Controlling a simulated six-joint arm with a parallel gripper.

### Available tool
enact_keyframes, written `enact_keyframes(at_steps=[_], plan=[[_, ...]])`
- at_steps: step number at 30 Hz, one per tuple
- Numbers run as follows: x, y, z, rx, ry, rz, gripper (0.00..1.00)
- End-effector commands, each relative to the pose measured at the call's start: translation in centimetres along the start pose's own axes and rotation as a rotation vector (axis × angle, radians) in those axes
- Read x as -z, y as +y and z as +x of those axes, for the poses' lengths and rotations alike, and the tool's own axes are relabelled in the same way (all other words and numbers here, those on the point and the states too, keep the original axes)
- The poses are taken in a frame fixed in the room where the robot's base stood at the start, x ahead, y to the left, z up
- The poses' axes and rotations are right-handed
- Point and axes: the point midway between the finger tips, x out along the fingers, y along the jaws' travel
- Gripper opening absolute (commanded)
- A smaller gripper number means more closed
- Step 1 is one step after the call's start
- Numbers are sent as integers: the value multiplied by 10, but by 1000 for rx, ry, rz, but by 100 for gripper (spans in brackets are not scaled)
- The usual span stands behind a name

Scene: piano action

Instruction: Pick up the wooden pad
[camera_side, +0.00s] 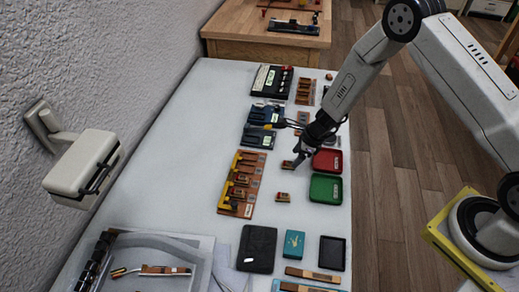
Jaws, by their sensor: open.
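A small brown wooden pad (287,165) lies on the pale table left of the red tray. A second small brown block (283,197) with a reddish top lies nearer the camera, left of the green tray; I cannot tell for sure which of the two is the wooden pad. My gripper (298,160) is open and points down just right of the farther block, close to it. Whether the fingers touch it cannot be made out at this size.
A red tray (327,168) and a green tray (326,189) stand right of my gripper. A long wooden board (229,205) with yellow parts lies to the left. Dark blue boxes (258,138) lie behind. The table (180,170) is clear at the left.

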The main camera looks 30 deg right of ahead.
Motion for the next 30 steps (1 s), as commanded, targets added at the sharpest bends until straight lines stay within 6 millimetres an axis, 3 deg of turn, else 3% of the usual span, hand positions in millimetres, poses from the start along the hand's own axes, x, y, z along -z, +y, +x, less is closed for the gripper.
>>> enact_keyframes(at_steps=[11, 29, 30], plan=[[3, 0, 33, -1, 1, 0, 74], [3, 0, 36, 0, 1, 0, 74], [3, 0, 36, 0, 1, 0, 61]])
